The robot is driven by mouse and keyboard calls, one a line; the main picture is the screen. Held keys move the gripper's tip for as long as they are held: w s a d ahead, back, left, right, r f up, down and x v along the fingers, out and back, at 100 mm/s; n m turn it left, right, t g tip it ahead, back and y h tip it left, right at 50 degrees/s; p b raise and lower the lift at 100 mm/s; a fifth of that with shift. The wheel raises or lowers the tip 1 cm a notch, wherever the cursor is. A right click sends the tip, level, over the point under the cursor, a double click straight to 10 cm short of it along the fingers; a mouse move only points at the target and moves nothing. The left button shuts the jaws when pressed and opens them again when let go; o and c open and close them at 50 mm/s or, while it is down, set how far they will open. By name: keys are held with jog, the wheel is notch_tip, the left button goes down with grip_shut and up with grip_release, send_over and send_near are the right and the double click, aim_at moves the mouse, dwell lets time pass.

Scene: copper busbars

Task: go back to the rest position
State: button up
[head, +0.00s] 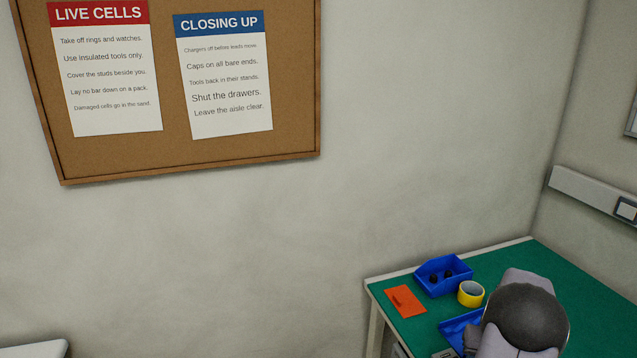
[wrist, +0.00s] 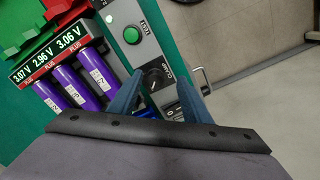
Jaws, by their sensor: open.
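My gripper (wrist: 160,85) shows in the wrist view with its two blue-grey fingers apart. Nothing is seen between the fingertips except a grey panel (wrist: 142,52) lying beyond them. The panel carries a green button (wrist: 132,35) and a black knob (wrist: 153,79). In the head view my grey arm rises over the green bench at the lower right, and the fingers cannot be made out there.
Several purple cells (wrist: 75,86) stand under a display strip, left of the fingers. On the green bench (head: 430,325) are a blue bin (head: 430,284) with black items, a yellow roll (head: 471,300) and an orange piece (head: 404,309). Floor (wrist: 240,35) shows at right.

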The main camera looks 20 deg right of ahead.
jog(key=s+a+f+m+g+y, duration=0.1)
jog(key=s+a, duration=0.3)
jog(key=a, duration=0.5)
jog(key=s+a+m+g+y, duration=0.1)
jog(key=s+a, duration=0.3)
jog(key=a, duration=0.5)
jog(key=w+a+r+n+t+h+p, duration=0.1)
jog(key=a+r+n, duration=0.3)
jog(key=a, duration=0.6)
jog(key=w+a+r+n+t+h+p, duration=0.1)
jog(key=a+r+n, duration=0.4)
jog(key=a, duration=0.5)
jog(key=shift+r+p, duration=0.15)
jog(key=shift+p, duration=0.2)
